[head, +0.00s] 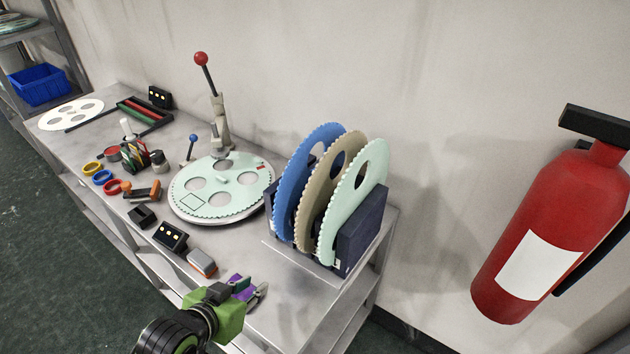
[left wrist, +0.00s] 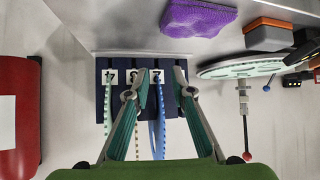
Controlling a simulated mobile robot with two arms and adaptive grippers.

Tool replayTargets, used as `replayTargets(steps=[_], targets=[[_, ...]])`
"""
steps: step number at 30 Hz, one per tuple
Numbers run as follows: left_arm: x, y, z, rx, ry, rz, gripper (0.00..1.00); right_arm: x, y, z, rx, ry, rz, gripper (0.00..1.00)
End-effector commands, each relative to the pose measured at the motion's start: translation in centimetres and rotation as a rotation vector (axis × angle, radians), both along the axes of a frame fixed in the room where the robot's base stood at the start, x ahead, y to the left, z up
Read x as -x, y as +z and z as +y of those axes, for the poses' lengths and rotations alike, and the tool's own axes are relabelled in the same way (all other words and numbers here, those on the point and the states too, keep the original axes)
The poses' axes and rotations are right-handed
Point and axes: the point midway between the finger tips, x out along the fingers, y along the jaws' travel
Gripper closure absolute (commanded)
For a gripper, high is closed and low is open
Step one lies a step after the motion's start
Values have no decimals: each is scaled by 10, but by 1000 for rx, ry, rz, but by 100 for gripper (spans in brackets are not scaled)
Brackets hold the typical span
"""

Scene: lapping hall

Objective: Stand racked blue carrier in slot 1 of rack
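The blue carrier (head: 305,165) stands upright in the dark blue rack (head: 362,232), leftmost of the three carriers there. In the left wrist view the blue carrier (left wrist: 157,130) is edge-on, in line with the label that seems to read 2. The label at the rack's right end is partly hidden by a finger, so slot 1 is not clearly seen. My left gripper (head: 243,287) is open in front of the rack. Its fingertips (left wrist: 163,86) appear on either side of the blue carrier's edge; contact cannot be told. My right gripper is out of view.
The tan carrier (head: 318,180) and mint carrier (head: 355,190) stand beside the blue one. A purple cloth-like block (left wrist: 198,17) lies near my left gripper. A round plate with a mint disc (head: 222,205) is left of the rack. A fire extinguisher (head: 545,230) hangs at right.

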Motion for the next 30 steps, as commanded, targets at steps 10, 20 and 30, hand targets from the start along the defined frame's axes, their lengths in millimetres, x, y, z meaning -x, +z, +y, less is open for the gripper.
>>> replayTargets(steps=[10, 20, 30], targets=[[-101, 168, -41, 229, -197, -479, 78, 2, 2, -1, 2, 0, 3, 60], [-128, 221, -54, 313, -241, -595, 78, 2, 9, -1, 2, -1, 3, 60], [-177, 219, -90, 311, -241, -594, 78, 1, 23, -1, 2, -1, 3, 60]])
